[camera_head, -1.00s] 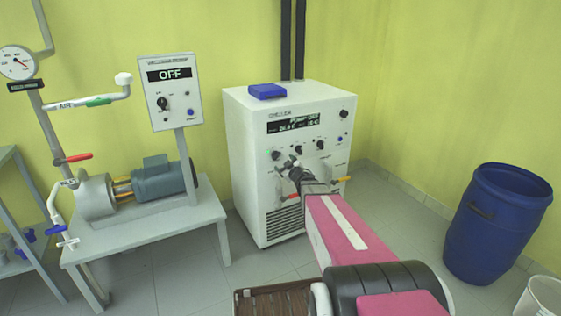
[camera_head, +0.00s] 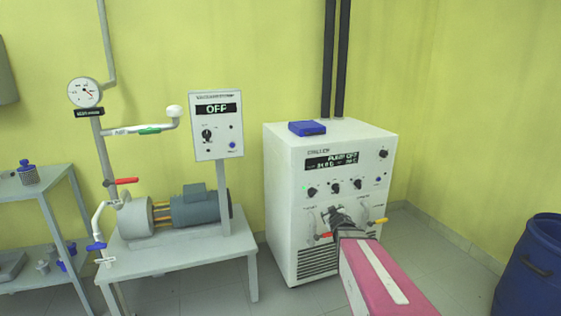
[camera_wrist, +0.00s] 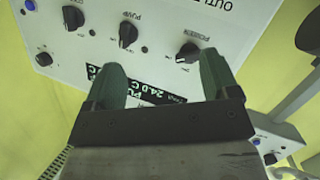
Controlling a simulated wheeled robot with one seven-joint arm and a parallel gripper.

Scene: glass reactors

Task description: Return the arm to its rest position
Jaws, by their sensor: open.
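My arm, pink with a white stripe, reaches up from the lower right in the head view. My gripper (camera_head: 335,213) is in front of the chiller's front panel, below its row of knobs. In the wrist view, my gripper (camera_wrist: 163,88) has its two green fingers spread apart with nothing between them. The white chiller (camera_head: 290,180) stands against the wall. Its panel, with black knobs (camera_wrist: 128,35) and a lit display (camera_wrist: 135,88), fills much of the wrist view. I cannot tell whether the fingers touch the panel.
A blue box (camera_head: 307,128) lies on the chiller. To the left, a grey bench (camera_head: 190,250) carries a pump motor (camera_head: 195,208) and a control box (camera_head: 216,145) reading OFF. A blue barrel (camera_head: 530,270) stands at the right. Floor shows between chiller and barrel.

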